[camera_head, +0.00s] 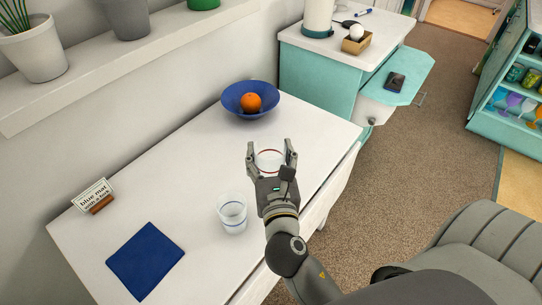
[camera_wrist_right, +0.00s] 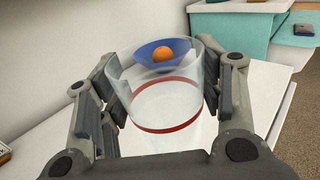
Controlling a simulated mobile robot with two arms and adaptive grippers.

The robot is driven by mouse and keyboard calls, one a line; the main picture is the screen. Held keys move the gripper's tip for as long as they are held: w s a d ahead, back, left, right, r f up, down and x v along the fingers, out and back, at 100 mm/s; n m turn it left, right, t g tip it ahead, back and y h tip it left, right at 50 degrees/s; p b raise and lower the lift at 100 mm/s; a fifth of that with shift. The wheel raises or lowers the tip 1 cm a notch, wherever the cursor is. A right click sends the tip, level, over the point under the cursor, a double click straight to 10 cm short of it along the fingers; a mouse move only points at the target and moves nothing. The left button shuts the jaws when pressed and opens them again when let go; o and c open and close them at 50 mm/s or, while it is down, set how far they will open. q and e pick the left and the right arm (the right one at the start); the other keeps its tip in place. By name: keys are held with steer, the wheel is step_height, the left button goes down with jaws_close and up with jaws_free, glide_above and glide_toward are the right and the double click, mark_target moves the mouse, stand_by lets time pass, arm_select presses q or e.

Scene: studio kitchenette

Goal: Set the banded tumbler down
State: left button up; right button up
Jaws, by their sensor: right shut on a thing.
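A clear tumbler with a red band (camera_head: 269,161) is between the fingers of my right gripper (camera_head: 271,150), over the white table's right part. In the right wrist view the tumbler (camera_wrist_right: 168,103) stands roughly upright, with both fingers against its sides and the red ring low around it. My right gripper (camera_wrist_right: 168,85) is shut on it. I cannot tell whether its base touches the table. My left gripper is not in view.
A blue bowl (camera_head: 235,104) with an orange (camera_head: 251,102) stands behind the held tumbler. A blue mat (camera_head: 146,262) lies at the front left, near a small sign (camera_head: 93,195) reading "blue mat" on top. The table's middle is clear.

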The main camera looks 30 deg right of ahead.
steer(key=w+d+f+b, duration=0.1)
steer(key=w+d+f, duration=0.1)
steer(key=d+f, duration=0.1)
steer(key=w+d+f+b, duration=0.1)
steer(key=w+d+f, duration=0.2)
steer(key=f, duration=0.2)
steer(key=w+d+f+b, duration=0.2)
steer(key=d+f, duration=0.1)
steer(key=f, duration=0.1)
steer(key=shift+w+d+f, duration=0.1)
steer(key=shift+w+d, duration=0.05)
steer(key=shift+w, duration=0.1)
steer(key=o, duration=0.7)
steer(key=shift+f, duration=0.15)
steer(key=o, duration=0.4)
steer(key=shift+o, duration=0.2)
